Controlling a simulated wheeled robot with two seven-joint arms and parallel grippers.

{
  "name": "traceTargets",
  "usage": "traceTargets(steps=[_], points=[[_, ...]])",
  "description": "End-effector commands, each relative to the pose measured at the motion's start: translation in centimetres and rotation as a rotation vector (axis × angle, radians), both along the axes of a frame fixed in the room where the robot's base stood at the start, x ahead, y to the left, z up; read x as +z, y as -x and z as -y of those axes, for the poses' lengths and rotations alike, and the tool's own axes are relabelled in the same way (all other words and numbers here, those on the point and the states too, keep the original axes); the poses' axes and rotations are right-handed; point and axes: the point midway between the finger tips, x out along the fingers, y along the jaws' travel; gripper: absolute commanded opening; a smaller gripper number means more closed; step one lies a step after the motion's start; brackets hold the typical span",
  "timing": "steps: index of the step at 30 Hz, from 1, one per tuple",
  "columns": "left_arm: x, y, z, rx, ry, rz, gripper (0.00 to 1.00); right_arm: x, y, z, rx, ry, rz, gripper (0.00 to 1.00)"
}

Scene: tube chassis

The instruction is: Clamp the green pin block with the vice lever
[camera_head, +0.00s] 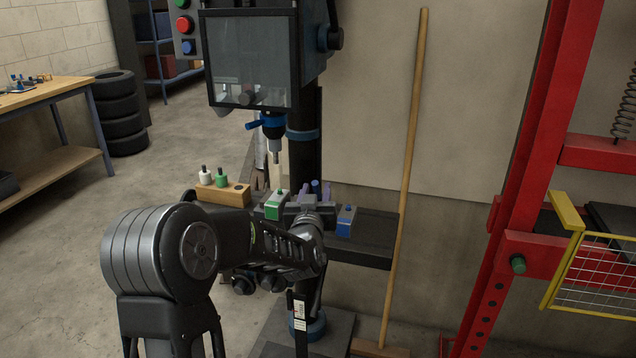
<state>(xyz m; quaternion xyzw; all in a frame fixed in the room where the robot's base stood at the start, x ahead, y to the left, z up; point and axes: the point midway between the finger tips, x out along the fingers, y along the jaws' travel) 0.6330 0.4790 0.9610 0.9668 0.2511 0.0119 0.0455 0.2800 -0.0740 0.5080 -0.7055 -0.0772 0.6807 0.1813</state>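The green pin block (275,206), a small block with a green face and a dark green-capped pin, sits on the drill press table below the chuck (275,155). Grey vice parts (300,207) show just right of it; I cannot make out the lever for certain. A blue pin block (346,220) stands further right. My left arm reaches across from the left, and my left gripper (315,217) is at the vice, right of the green block. Its fingers blend with the dark vice parts, so their opening is unclear. My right gripper is not in view.
A wooden holder (223,194) with a white and a green pin stands left of the green block. A broom (405,170) leans on the wall at right, beside the dark press table (375,235). A red press frame (530,170) with a yellow guard (567,250) stands further right.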

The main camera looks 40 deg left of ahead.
Motion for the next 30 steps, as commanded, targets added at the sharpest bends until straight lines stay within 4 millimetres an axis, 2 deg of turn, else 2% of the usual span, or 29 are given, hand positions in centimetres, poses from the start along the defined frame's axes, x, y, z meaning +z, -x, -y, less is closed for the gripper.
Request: traceTargets(steps=[3, 9, 18, 30], points=[[0.0, -1.7, -1.0, 0.001, 0.000, -0.001, 0.38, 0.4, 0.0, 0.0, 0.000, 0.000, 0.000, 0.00], [0.0, -3.5, -2.0, 0.000, 0.000, -0.001, 0.38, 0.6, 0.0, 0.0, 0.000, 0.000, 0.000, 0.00], [0.0, -3.8, -2.1, 0.000, 0.000, 0.000, 0.38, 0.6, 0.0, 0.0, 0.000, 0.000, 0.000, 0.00], [0.0, -3.7, -2.1, 0.000, 0.000, 0.000, 0.06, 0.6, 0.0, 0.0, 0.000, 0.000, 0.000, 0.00]])
